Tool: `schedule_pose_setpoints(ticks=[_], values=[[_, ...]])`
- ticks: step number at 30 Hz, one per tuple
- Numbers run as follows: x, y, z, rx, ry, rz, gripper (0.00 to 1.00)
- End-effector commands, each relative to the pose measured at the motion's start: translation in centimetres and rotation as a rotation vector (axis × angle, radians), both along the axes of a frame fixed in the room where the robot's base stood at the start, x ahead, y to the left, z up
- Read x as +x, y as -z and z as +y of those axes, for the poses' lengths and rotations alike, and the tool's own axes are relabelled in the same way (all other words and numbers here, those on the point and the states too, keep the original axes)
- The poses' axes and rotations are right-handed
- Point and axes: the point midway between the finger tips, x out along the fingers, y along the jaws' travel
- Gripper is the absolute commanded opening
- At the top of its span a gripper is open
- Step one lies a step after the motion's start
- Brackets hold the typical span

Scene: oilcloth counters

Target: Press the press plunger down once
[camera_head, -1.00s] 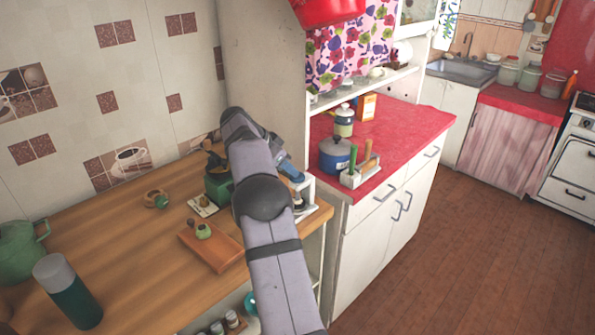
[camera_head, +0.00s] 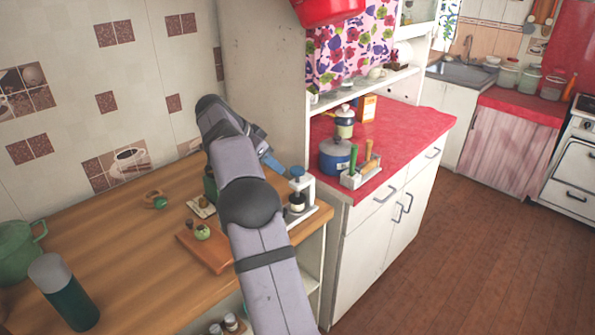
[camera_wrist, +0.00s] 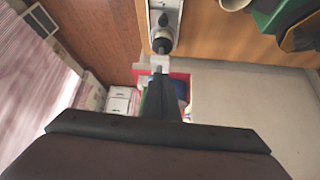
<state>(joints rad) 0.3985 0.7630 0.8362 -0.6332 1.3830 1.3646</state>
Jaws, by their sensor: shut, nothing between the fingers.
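In the wrist view the press (camera_wrist: 165,14) is at the top centre, just beyond my fingertips (camera_wrist: 160,66). The exact height gap cannot be told.
The wooden counter (camera_head: 130,255) also holds a wooden board (camera_head: 207,252), a green pot (camera_head: 17,248) and a flask (camera_head: 65,290). A dark green object is partly hidden behind my arm. To the right, a red-topped cabinet (camera_head: 410,140) holds a blue pot (camera_head: 335,155) and a utensil caddy (camera_head: 362,178).

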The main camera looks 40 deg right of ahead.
Motion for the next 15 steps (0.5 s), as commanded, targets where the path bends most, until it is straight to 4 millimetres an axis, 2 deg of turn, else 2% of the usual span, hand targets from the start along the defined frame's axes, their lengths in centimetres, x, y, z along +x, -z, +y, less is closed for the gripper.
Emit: schedule_pose_setpoints(ticks=[6,15], values=[[0.2,-2.1,1.7,0.001,-0.001,0.000,0.00],[0.2,-2.9,2.3,0.003,0.001,0.003,0.00]])
